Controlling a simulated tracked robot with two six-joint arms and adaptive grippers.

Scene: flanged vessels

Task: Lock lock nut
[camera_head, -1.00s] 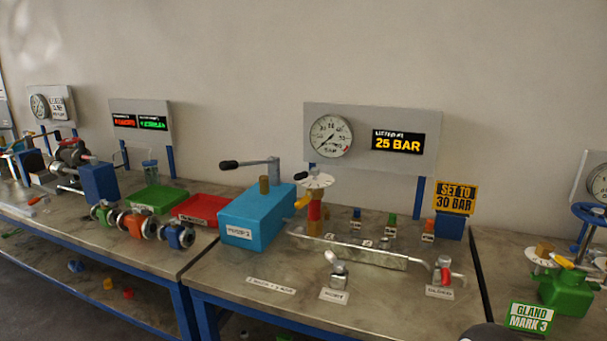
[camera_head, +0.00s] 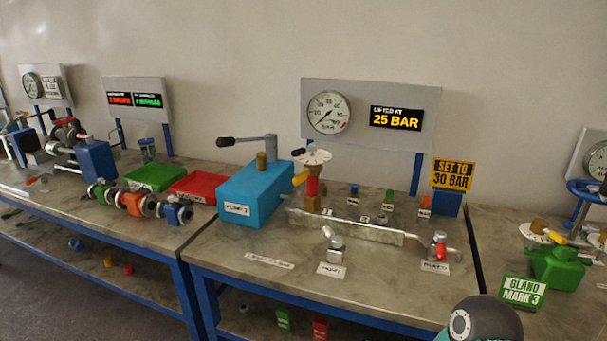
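A brass-coloured valve (camera_head: 312,203) with a red middle section (camera_head: 312,186) stands upright on the bench, just right of a blue pump box (camera_head: 254,194). A white dial disc (camera_head: 313,157) with a dark knob sits on top of it. A yellow piece (camera_head: 300,178) sticks out on its left side. The lock nut is too small to tell apart from the rest of the valve. A dark rounded part of my arm (camera_head: 485,319) shows at the bottom right edge. Neither gripper is in view.
A gauge panel (camera_head: 368,91) reads 25 BAR, and a yellow sign (camera_head: 453,175) says SET TO 30 BAR.

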